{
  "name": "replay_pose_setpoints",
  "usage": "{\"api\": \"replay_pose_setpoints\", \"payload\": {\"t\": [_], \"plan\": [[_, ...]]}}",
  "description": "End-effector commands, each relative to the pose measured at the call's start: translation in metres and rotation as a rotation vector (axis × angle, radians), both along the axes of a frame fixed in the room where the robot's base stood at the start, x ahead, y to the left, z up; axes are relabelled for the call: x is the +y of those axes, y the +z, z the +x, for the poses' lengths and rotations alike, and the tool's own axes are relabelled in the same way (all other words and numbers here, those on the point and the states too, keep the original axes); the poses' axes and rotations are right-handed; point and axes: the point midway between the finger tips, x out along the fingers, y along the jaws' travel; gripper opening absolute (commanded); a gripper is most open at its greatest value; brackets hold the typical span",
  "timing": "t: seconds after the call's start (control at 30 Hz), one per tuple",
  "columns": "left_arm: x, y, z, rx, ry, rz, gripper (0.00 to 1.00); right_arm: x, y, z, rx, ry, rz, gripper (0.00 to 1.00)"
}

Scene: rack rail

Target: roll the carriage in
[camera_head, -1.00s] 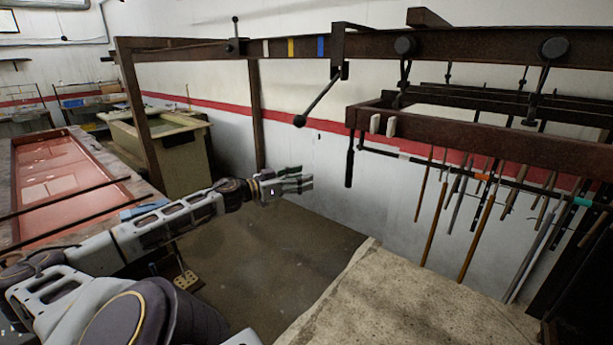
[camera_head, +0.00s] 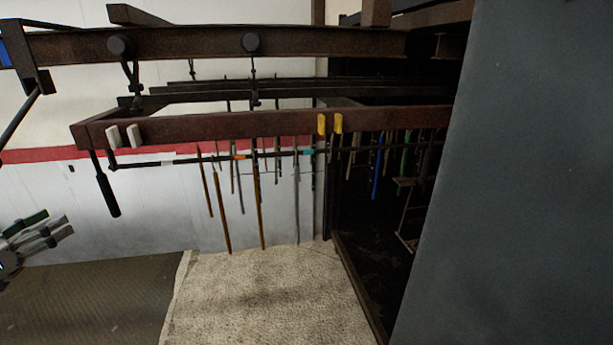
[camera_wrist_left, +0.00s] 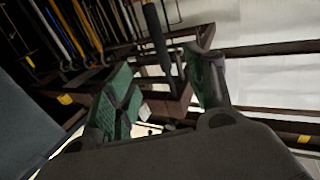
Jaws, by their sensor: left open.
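The carriage (camera_head: 225,126) is a rust-brown frame hung by rollers (camera_head: 251,43) from an overhead rail (camera_head: 185,44). Several thin rods hang below it, and its right part reaches to the dark opening (camera_head: 365,235). A black handle (camera_head: 107,192) hangs from its left end; it also shows in the left wrist view (camera_wrist_left: 155,35), beyond the fingers. My left gripper (camera_head: 48,232) is at the left edge, open and empty, left of and below the handle, apart from it. Its green-padded fingers (camera_wrist_left: 160,90) are spread in the wrist view. My right gripper is out of view.
A large grey panel (camera_head: 520,190) fills the right side, beside the dark opening. A pale mat (camera_head: 265,300) lies on the floor below the carriage. A dark lever (camera_head: 20,115) hangs from the rail at far left. The space between gripper and handle is clear.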

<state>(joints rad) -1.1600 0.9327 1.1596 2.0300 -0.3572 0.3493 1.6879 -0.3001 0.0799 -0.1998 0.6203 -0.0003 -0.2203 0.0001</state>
Motion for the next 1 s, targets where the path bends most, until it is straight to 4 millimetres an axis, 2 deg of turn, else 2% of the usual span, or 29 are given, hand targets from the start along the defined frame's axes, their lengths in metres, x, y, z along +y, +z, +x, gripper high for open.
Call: {"api": "replay_pose_setpoints", "payload": {"t": [1.0], "plan": [[-0.019,0.0,0.083,0.0,-0.002,0.0,0.54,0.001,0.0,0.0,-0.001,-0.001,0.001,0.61]]}}
